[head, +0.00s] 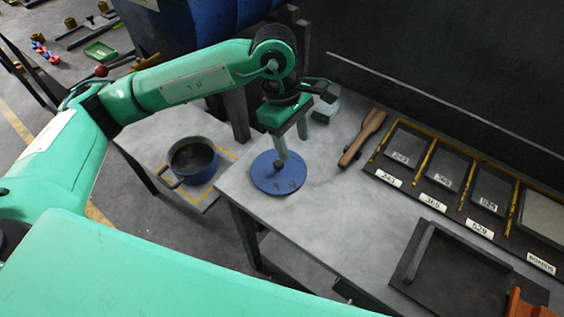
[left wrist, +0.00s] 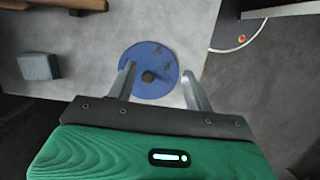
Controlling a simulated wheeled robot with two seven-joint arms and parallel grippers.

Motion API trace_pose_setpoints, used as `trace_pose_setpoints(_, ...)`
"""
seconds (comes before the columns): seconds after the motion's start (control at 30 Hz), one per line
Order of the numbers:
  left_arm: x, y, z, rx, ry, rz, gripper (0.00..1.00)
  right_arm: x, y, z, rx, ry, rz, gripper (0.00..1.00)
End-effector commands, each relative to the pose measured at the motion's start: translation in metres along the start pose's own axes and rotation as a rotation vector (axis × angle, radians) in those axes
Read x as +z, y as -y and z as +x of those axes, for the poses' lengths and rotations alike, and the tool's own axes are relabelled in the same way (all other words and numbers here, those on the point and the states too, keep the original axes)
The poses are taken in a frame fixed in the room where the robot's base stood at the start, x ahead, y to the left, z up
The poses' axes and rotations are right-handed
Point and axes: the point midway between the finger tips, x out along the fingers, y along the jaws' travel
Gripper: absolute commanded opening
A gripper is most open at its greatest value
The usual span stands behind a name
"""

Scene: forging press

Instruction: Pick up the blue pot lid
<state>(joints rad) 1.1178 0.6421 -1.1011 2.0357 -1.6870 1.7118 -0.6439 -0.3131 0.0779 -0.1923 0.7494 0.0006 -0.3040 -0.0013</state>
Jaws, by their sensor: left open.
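The blue pot lid (head: 266,181) lies flat on the left end of the grey table in the head view, with a dark knob at its centre. It also shows in the left wrist view (left wrist: 150,58), with its knob between the fingers in the picture. My left gripper (head: 280,158) points down over the lid and is open, its fingertips near the knob. I cannot tell whether they touch it. In the left wrist view the fingers (left wrist: 160,82) are spread with nothing held. My right gripper is not in view.
A blue pot (head: 193,161) stands on a lower table inside a yellow outline. A wooden paddle (head: 361,138), labelled trays (head: 437,206) and a dark tray (head: 490,298) lie to the right. A small block (head: 326,107) sits behind my gripper. The table between lid and dark tray is clear.

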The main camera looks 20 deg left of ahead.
Motion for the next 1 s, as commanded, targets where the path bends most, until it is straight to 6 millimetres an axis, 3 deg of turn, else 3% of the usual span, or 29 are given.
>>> trace_pose_setpoints(0.1, -0.032, -0.003, -0.015, 0.001, -0.154, -0.001, 0.52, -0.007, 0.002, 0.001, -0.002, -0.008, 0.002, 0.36)
trace_pose_setpoints(0.27, -0.047, -0.003, -0.015, -0.006, -0.223, -0.005, 0.52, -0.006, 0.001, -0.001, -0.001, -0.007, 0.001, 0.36)
trace_pose_setpoints(0.7, -0.062, -0.003, 0.056, -0.006, -0.22, -0.004, 0.52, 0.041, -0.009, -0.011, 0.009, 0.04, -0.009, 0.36)
trace_pose_setpoints(0.93, -0.065, -0.004, 0.073, -0.007, -0.219, -0.005, 0.52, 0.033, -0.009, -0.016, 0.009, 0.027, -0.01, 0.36)
trace_pose_setpoints(1.0, -0.066, -0.005, 0.082, -0.009, -0.219, -0.005, 0.52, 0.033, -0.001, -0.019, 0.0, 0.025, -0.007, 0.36)
